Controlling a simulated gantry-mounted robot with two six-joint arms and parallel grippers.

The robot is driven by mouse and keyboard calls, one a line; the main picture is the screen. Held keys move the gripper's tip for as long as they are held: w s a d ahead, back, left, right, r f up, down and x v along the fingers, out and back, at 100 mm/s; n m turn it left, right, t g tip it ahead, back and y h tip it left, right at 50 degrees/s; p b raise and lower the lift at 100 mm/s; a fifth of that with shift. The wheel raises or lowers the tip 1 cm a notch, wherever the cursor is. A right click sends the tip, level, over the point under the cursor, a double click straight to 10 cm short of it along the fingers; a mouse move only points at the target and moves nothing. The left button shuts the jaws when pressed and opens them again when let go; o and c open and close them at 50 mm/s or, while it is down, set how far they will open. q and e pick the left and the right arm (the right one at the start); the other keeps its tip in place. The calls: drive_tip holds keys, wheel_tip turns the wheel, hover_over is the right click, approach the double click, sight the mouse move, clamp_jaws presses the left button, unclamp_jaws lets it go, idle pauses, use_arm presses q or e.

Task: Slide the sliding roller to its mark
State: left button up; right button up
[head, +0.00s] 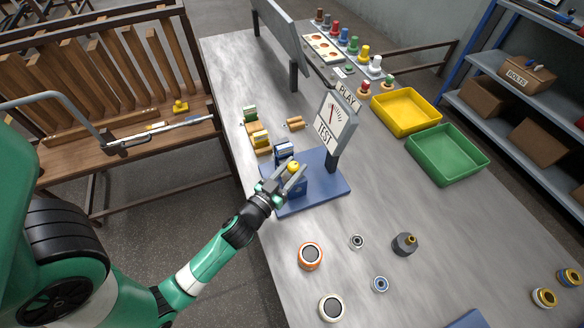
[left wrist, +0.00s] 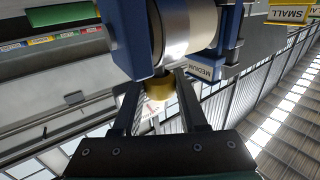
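The play-test stand has a blue base (head: 335,186) and a "PLAY TEST" dial board (head: 333,121) on a post. In the head view, a yellow knob (head: 293,167) shows at the stand's near left. The left wrist view shows a silver-white roller (left wrist: 188,25) in blue supports, with a brass end (left wrist: 158,87). My left gripper (head: 288,176) is at the knob. Its fingers (left wrist: 157,90) are open on both sides of the brass end, with gaps visible. I cannot make out the mark. My right gripper is not in view.
Small holders (head: 259,139) stand left of the stand; the wrist view shows "MEDIUM" (left wrist: 203,68) and "SMALL" (left wrist: 288,14) labels. A yellow tray (head: 403,131) and green tray (head: 447,173) lie to the right. An orange-rimmed ring (head: 310,255) and several parts lie in front.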

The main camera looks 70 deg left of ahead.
use_arm(q)
clamp_jaws()
drive_tip(key=shift+d+b, duration=0.2)
drive_tip(key=shift+b, duration=0.15)
drive_tip(key=o, duration=0.7)
unclamp_jaws()
drive_tip(key=b+v, duration=0.6)
drive_tip(key=v, duration=0.5)
drive_tip(key=shift+s+d, duration=0.2)
drive_tip(key=shift+s, duration=0.05)
